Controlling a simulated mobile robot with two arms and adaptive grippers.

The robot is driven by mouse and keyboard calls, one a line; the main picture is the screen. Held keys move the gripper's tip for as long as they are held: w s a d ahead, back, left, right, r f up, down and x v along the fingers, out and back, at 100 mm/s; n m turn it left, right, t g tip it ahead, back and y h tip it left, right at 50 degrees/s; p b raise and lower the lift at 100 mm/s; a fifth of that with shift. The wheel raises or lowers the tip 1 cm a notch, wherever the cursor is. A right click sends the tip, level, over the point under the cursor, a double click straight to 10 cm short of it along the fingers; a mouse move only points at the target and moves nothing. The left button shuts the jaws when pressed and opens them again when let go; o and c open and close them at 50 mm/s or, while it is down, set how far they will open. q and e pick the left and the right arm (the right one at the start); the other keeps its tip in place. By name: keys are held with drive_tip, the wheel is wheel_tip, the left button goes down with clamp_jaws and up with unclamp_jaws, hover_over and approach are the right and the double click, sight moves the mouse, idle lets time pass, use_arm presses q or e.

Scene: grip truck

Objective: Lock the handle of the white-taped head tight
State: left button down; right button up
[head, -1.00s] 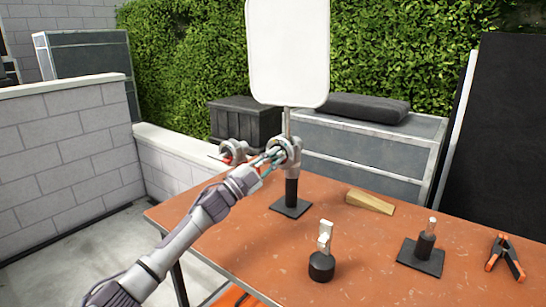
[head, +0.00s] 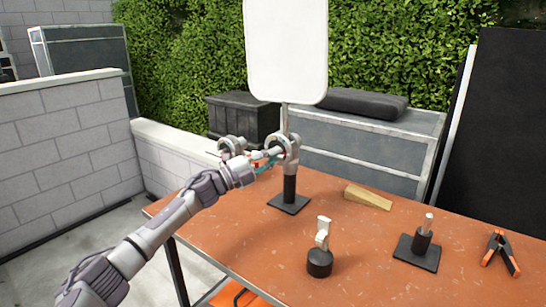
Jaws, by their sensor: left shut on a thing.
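A grey round grip head (head: 289,150) sits on top of a black stand post (head: 290,188) on the table. It carries the rod of a large white panel (head: 286,50). A second grey round head (head: 231,145) shows to its left, partly behind my arm. My left gripper (head: 267,159) is at the left side of the head under the panel, shut on its handle, which the fingers mostly hide. A small pale patch shows beside the fingers; I cannot tell clearly whether it is white tape. My right gripper is out of view.
The orange table (head: 240,235) also bears a wooden wedge (head: 368,197), a black round base with a white piece (head: 320,261), a black plate with a short post (head: 418,252) and a spring clamp (head: 500,253). Grey cases (head: 370,150) stand behind.

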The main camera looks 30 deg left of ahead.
use_arm(q)
drive_tip(key=shift+a+r, duration=0.2)
drive_tip(key=shift+r, duration=0.25)
drive_tip(key=c, duration=1.3)
unclamp_jaws()
drive_tip(key=shift+c, duration=0.2)
drive_tip(key=shift+o, duration=0.9)
drive_tip(key=shift+w+d+f, duration=0.1)
drive_tip(key=shift+w, duration=0.05)
drive_tip(key=shift+f, duration=0.2)
drive_tip(key=v, duration=1.2)
drive_tip(key=shift+f, duration=0.1)
